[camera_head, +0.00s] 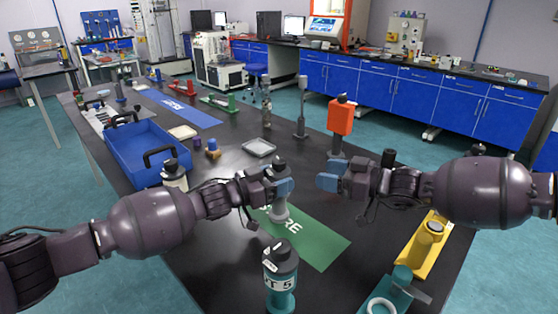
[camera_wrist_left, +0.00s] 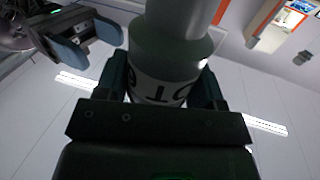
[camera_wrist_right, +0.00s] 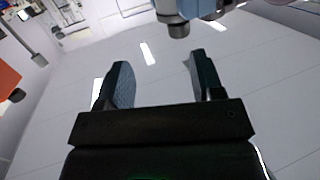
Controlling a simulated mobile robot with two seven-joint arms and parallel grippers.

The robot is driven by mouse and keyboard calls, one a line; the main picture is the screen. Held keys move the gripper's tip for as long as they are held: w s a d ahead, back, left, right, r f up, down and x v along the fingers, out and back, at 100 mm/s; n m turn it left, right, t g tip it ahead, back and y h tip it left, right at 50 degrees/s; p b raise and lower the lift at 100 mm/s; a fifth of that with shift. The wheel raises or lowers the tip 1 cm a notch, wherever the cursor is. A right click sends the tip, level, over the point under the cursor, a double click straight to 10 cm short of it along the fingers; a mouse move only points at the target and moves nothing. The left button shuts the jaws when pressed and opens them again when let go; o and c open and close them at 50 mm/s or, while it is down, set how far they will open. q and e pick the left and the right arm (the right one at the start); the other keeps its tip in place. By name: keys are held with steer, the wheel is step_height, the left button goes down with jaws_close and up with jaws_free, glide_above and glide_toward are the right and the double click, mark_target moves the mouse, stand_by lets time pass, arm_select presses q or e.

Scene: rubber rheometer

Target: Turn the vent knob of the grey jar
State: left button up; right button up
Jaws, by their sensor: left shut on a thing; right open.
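A grey jar (camera_head: 281,210) with a dark top (camera_head: 278,163) is upright above or on the green mat (camera_head: 318,240); I cannot tell if it touches the mat. My left gripper (camera_head: 278,189) is shut around the jar's upper body. In the left wrist view the jar (camera_wrist_left: 172,55) sits between both fingers, with a white lettered label band partly hidden. The vent knob is not clearly distinguishable. My right gripper (camera_head: 328,183) is open and empty, to the right of the jar and apart from it. It also shows in the left wrist view (camera_wrist_left: 95,42).
A teal jar (camera_head: 281,285) with a dark cap stands in front. A blue crate (camera_head: 147,160) is at left. An orange box-shaped thing (camera_head: 340,118) stands behind my right gripper. A yellow fixture (camera_head: 424,250) and a teal fixture (camera_head: 400,290) are at right.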

mark_target(279, 159)
steer(key=shift+n+g+y, duration=0.4)
steer(key=shift+n+y, duration=0.2)
steer(key=shift+y, duration=0.3)
steer(key=x, duration=0.4)
steer(key=s+r+x, duration=0.1)
steer(key=x, duration=0.7)
steer(key=shift+s+a+r, duration=0.2)
steer(key=shift+a+r, duration=0.1)
steer(key=shift+a, duration=0.05)
steer(key=c, duration=0.9)
steer(key=shift+c, duration=0.2)
